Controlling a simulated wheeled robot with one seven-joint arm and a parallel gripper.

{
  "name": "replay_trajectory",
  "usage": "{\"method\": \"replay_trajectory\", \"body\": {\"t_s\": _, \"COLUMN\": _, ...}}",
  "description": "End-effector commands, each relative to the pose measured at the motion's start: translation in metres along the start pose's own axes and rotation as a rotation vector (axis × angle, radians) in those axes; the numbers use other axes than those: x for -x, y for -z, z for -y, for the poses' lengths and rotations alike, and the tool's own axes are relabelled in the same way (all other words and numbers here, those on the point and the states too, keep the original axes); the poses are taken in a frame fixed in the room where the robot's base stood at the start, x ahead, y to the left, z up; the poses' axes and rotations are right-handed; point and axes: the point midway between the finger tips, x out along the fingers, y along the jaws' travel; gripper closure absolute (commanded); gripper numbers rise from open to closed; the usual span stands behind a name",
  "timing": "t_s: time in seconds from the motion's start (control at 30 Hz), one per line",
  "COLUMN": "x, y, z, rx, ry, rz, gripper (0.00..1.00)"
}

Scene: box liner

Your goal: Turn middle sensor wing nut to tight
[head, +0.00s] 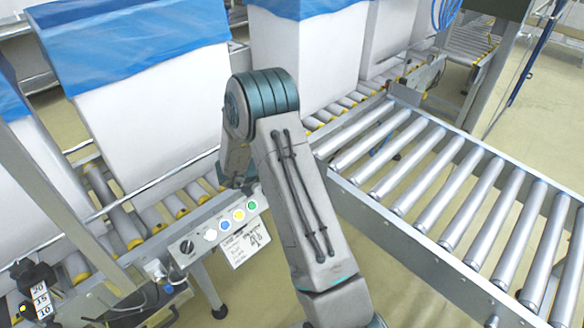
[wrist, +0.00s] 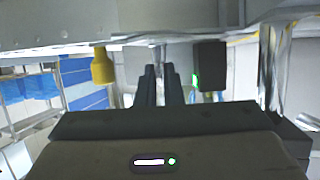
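In the head view a dark sensor bracket (head: 22,276) with a scale marked 20, 15, 10 stands at the lower left. A metal bracket (head: 158,272) stands right of it. I cannot make out the middle sensor's wing nut in either view. My arm fills the middle of the head view and hides my gripper there. In the wrist view my gripper (wrist: 160,68) points ahead, its two dark fingers close together with a narrow gap. Whether anything is between them is unclear. A dark box with a green light (wrist: 209,66) is right of the fingers.
A yellow knob-like part (wrist: 103,66) hangs left of the fingers, under a grey beam (wrist: 120,22). In the head view a button panel (head: 222,222) sits on the conveyor side. White boxes with blue liners (head: 150,110) stand behind. A roller conveyor (head: 440,180) lies right.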

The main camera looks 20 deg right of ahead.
Motion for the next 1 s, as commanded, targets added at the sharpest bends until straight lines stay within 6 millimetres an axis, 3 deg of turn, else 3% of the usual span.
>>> {"method": "replay_trajectory", "body": {"t_s": 0.03, "x": -0.002, "y": 0.000, "z": -0.001, "rx": 0.000, "ry": -0.004, "rz": -0.001, "gripper": 0.80}}
{"method": "replay_trajectory", "body": {"t_s": 0.07, "x": -0.002, "y": 0.000, "z": -0.001, "rx": 0.001, "ry": -0.004, "rz": -0.001, "gripper": 0.72}}
{"method": "replay_trajectory", "body": {"t_s": 0.47, "x": 0.009, "y": 0.000, "z": 0.001, "rx": 0.001, "ry": 0.003, "rz": 0.000, "gripper": 0.72}}
{"method": "replay_trajectory", "body": {"t_s": 1.0, "x": 0.117, "y": 0.000, "z": 0.000, "rx": 0.001, "ry": 0.001, "rz": 0.000, "gripper": 0.72}}
